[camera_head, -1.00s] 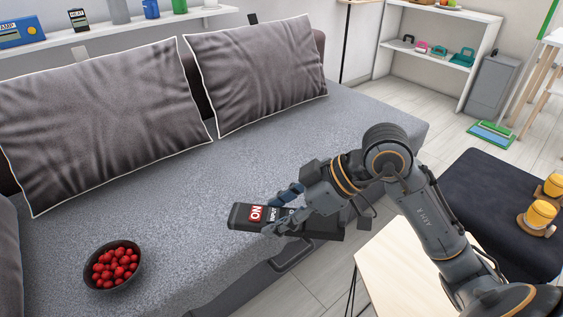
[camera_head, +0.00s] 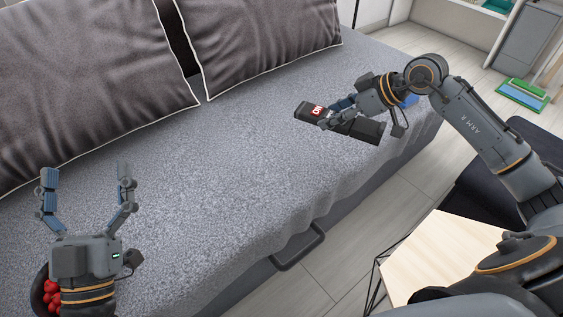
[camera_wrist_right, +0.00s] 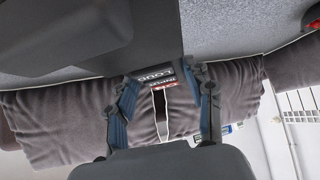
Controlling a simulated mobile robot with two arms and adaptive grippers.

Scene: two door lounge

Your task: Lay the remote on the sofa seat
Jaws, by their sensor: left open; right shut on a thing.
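The dark remote (camera_head: 358,126) with a red ON button is held by my right gripper (camera_head: 335,115), shut around its middle. It appears to be above the right part of the sofa seat (camera_head: 240,160); the gap to the seat is hard to tell. In the right wrist view the remote (camera_wrist_right: 155,30) shows as a dark body with white lettering, with the fingers of my right gripper (camera_wrist_right: 164,88) at it. My left gripper (camera_head: 86,190) is open and empty over the front left of the seat.
A dark bowl of red berries (camera_head: 50,290) is partly hidden behind my left gripper. Grey cushions (camera_head: 262,45) line the back of the sofa. A light wooden table (camera_head: 430,255) and a dark ottoman (camera_head: 475,190) stand at the right. The middle of the seat is clear.

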